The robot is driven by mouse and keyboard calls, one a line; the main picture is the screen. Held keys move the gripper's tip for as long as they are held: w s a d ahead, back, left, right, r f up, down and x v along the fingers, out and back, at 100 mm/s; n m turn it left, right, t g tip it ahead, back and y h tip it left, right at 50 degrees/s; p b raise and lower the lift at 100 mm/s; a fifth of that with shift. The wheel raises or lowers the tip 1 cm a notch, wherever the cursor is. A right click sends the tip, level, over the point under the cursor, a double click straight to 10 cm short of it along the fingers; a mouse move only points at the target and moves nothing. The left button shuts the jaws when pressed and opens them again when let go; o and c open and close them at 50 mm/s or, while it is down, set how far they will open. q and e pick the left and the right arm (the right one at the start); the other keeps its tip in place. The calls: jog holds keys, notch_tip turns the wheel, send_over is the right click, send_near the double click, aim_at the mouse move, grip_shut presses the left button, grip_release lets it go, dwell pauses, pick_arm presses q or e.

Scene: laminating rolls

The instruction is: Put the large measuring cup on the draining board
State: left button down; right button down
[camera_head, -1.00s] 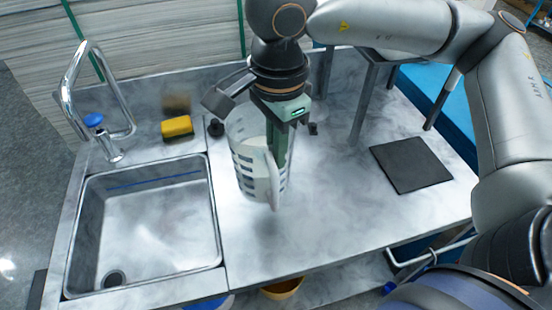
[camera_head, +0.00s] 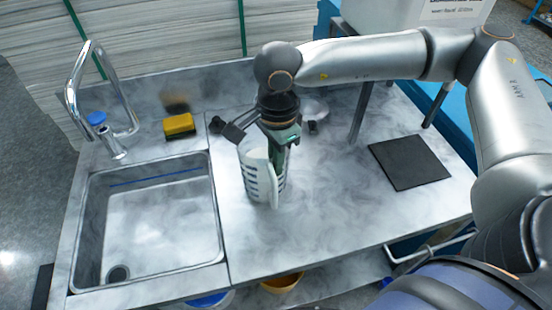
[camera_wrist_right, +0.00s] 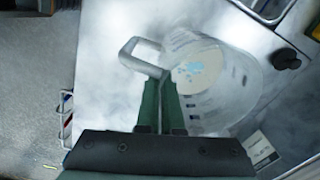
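The large measuring cup (camera_head: 258,182) is clear with blue marks and a pale handle. It is upright over the smooth steel draining board (camera_head: 330,225) right of the sink; I cannot tell whether its base touches. My right gripper (camera_head: 279,155) comes down from above at the cup's rim. In the right wrist view, the two green fingers (camera_wrist_right: 160,88) are close together at the cup's edge by the handle (camera_wrist_right: 140,52), and the cup body (camera_wrist_right: 218,85) is right of them. The exact grip is partly hidden. My left gripper is not in view.
The sink (camera_head: 150,220) with its tap (camera_head: 75,95) is at the left. A yellow sponge (camera_head: 179,126) lies behind it. A black mat (camera_head: 409,163) lies at the right. A pale round item (camera_head: 316,108) sits behind the gripper. The board's front is clear.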

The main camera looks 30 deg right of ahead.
jog(key=c, duration=1.5)
grip_release()
jog(key=shift+f, duration=0.2)
jog(key=o, duration=0.4)
jog(key=shift+r, duration=0.1)
notch_tip(320, 180, up, 12)
jog(key=shift+s+r+b, duration=0.15)
jog(key=shift+b, duration=0.45)
